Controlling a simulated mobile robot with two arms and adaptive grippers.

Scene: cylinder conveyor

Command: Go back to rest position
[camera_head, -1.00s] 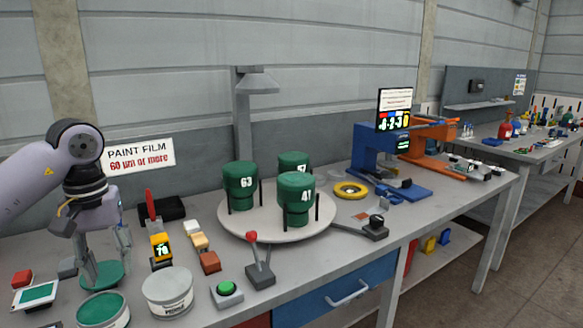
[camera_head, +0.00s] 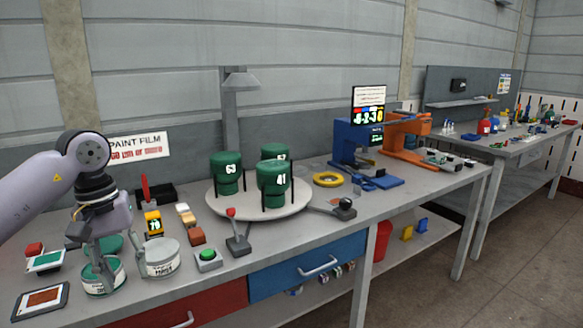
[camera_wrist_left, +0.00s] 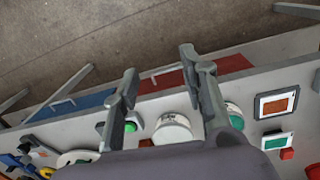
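My left gripper (camera_head: 108,272) is at the left end of the bench in the head view, fingers pointing down beside and partly in front of an open can of green paint (camera_head: 104,285). In the left wrist view its two fingers (camera_wrist_left: 163,88) stand wide apart with nothing held between them. A white-lidded can (camera_wrist_left: 172,128) shows beyond the gap there; in the head view the white can (camera_head: 161,259) stands right of the green one. My right gripper is in neither view.
A round turntable (camera_head: 258,205) carries green cylinders. A red-knobbed lever (camera_head: 237,240), a green button (camera_head: 207,257) and a framed brown panel (camera_head: 40,300) lie near the front edge. Floor (camera_wrist_left: 120,40) is open in front of the bench.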

